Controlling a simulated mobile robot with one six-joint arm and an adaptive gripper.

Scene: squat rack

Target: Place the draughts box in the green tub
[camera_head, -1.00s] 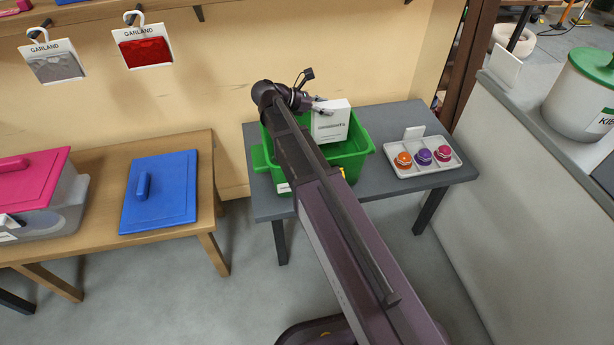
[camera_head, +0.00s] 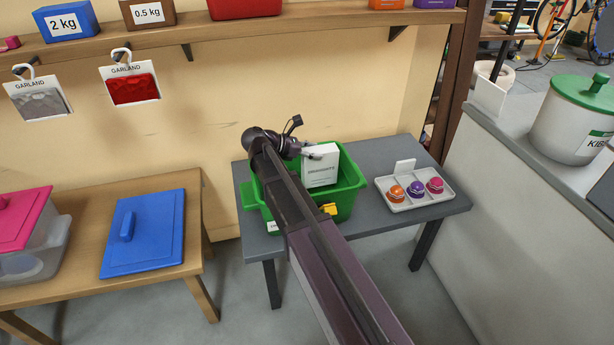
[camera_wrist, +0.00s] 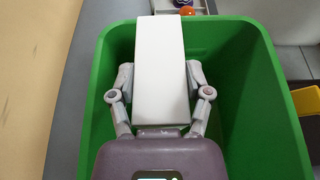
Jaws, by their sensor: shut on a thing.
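The draughts box (camera_head: 320,166) is white with "DRAUGHTS" printed on its face. My gripper (camera_head: 311,153) is shut on it near its top. In the wrist view the box (camera_wrist: 160,70) sits between both fingers of my gripper (camera_wrist: 160,84). The green tub (camera_head: 350,188) stands on the grey table. The box is over the tub's opening, upright, its lower part apparently within the rim. In the wrist view the tub (camera_wrist: 262,110) surrounds the box and fingers. My arm hides part of the tub's left and front, and I cannot tell whether the box touches the floor of it.
The grey table (camera_head: 375,155) also holds a light tray (camera_head: 418,203) with orange, purple and pink items, right of the tub. A wooden table (camera_head: 85,235) with a blue lid (camera_head: 145,235) stands left. A shelf (camera_head: 300,26) runs above along the wall.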

